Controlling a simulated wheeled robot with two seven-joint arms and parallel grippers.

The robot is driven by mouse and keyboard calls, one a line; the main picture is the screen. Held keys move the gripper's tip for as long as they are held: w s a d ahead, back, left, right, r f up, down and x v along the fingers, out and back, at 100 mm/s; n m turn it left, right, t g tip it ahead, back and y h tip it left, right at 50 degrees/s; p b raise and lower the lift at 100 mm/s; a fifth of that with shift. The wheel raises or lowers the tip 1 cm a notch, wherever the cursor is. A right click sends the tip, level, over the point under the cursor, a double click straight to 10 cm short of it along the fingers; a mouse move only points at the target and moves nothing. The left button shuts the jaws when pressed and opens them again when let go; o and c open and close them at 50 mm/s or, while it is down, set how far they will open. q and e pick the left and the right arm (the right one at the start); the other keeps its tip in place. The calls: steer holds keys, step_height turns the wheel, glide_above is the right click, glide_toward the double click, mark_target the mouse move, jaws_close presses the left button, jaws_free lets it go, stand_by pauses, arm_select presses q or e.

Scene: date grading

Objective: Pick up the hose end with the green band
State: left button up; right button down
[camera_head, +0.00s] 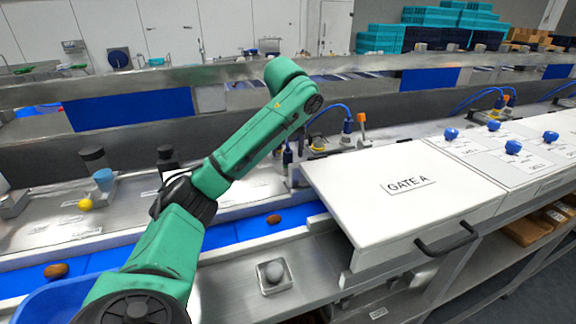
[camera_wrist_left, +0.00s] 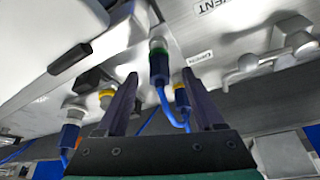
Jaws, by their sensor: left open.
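The hose end with the green band (camera_wrist_left: 158,66) is blue with a pale fitting above the band. In the left wrist view it stands between and beyond my fingers, with a blue hose running down from it. My left gripper (camera_wrist_left: 160,76) is open, its dark fingers on either side of that hose end in the picture. I cannot tell whether they touch it. In the head view my left gripper (camera_head: 294,146) is small and dark beside the fittings behind the belt. I cannot make out the green band there. My right gripper is not in view.
Hose ends with yellow bands (camera_wrist_left: 107,94) and a pale-collared one (camera_wrist_left: 72,114) are close by in the left wrist view. In the head view, the white GATE A cover (camera_head: 370,200) stands right of my gripper. The blue belt (camera_head: 240,230) carries dates (camera_head: 273,219).

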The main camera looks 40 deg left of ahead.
mark_target(288, 159)
arm_select(q)
steer(key=p+x, duration=0.1)
steer(key=x, duration=0.1)
steer(key=p+x, duration=0.2)
steer(key=shift+w+a, duration=0.2)
steer(key=shift+w, duration=0.1)
steer(key=shift+s+f, duration=0.1)
steer(key=shift+f, duration=0.15)
steer(key=shift+s+d+f, duration=0.1)
steer(key=c, duration=0.4)
steer(key=shift+w+f, duration=0.15)
steer(key=shift+w, duration=0.1)
jaws_close()
steer(key=shift+s, duration=0.1)
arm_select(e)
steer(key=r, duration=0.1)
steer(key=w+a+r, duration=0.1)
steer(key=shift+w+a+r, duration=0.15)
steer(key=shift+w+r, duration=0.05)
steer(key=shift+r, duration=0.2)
